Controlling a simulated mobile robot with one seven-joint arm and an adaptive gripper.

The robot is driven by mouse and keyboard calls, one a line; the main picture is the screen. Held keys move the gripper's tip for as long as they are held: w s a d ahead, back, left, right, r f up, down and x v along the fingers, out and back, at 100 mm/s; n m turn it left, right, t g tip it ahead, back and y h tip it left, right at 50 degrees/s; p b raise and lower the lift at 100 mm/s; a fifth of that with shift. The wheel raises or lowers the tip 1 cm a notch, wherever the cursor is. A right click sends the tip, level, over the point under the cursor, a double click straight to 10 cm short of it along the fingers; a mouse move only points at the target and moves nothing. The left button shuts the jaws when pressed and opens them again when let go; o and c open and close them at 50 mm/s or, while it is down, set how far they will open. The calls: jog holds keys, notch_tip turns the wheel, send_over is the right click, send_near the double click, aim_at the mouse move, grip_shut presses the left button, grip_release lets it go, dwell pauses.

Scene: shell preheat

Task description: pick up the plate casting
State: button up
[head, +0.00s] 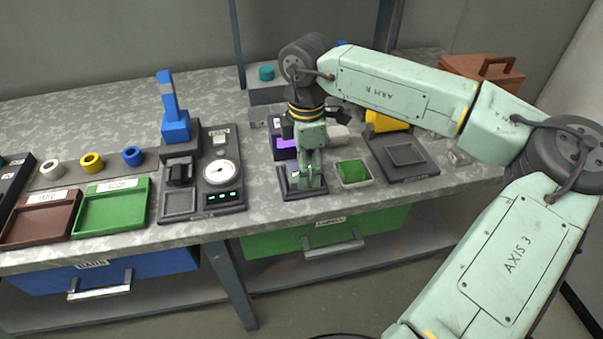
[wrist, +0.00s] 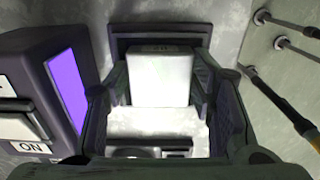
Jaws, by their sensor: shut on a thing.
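The plate casting (wrist: 160,80) is a pale, whitish block in the middle of the wrist view, between the two dark fingers. My gripper (wrist: 161,72) is shut on it, one finger at each side. In the head view my gripper (head: 306,182) points down at a dark, square-based stand (head: 289,193) near the bench's front edge. In the wrist view the stand's dark rim (wrist: 160,30) shows around the casting's far end. I cannot tell whether the casting still touches the stand.
A purple-screened unit (head: 286,143) stands close behind the stand; its ON label (wrist: 28,147) shows at left. A pale tray with a green thing (head: 352,172) is close on the right, then a dark square fixture (head: 404,156). A dial scale (head: 219,172) stands left.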

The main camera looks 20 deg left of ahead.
jog(key=shift+r, duration=0.1)
jog(key=shift+c, duration=0.3)
jog(key=shift+r+b, duration=0.35)
jog(key=shift+r, duration=0.1)
notch_tip(320, 180, up, 2)
jog(key=shift+b, duration=0.5)
jog(key=s+a+r+b, duration=0.1)
jog(key=s+b, duration=0.3)
jog(key=s, duration=1.2)
jog(key=shift+r+b, duration=0.35)
jog(key=shift+r, duration=0.1)
jog(key=shift+a, duration=0.1)
